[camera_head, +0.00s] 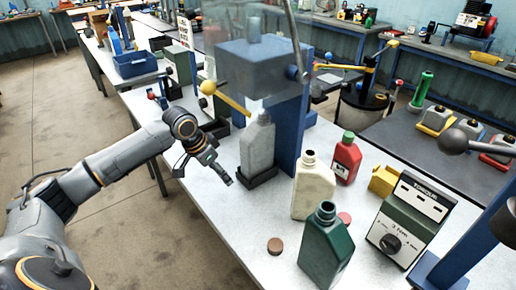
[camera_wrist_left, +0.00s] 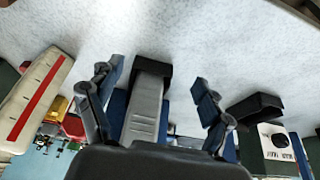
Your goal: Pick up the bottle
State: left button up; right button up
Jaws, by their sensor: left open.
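A grey bottle (camera_head: 258,146) stands upright in a black tray (camera_head: 262,177) under the blue press. My left gripper (camera_head: 222,177) is just left of it in the head view, open and apart from it. In the left wrist view, which is upside down, the grey bottle (camera_wrist_left: 145,112) shows between the spread fingers of my left gripper (camera_wrist_left: 157,76); contact cannot be told. A cream bottle (camera_head: 313,190), a dark green bottle (camera_head: 325,250) and a red bottle with a green cap (camera_head: 346,160) stand to the right. My right gripper is not in view.
The blue press (camera_head: 262,72) with a yellow lever overhangs the grey bottle. A torque tester (camera_head: 411,217) and a yellow block (camera_head: 384,180) stand at the right. A brown cap (camera_head: 274,246) and a pink cap (camera_head: 345,217) lie on the table. The table's front left is clear.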

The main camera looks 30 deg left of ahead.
aim_at(244, 167)
pick_arm(q)
jog(key=w+d, duration=0.1)
jog(key=w, duration=0.1)
jog(key=w+d+p, duration=0.1)
jog(key=w, duration=0.1)
jog(key=w+d, duration=0.1)
jog(key=w, duration=0.2)
jog(key=x, duration=0.3)
jog(key=shift+s+a+p, duration=0.1)
jog(key=shift+p, duration=0.2)
jog(key=shift+s, duration=0.1)
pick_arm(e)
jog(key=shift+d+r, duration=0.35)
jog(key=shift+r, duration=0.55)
pick_arm(q)
jog(key=c, duration=1.6)
grip_shut()
jog(key=shift+r, duration=0.1)
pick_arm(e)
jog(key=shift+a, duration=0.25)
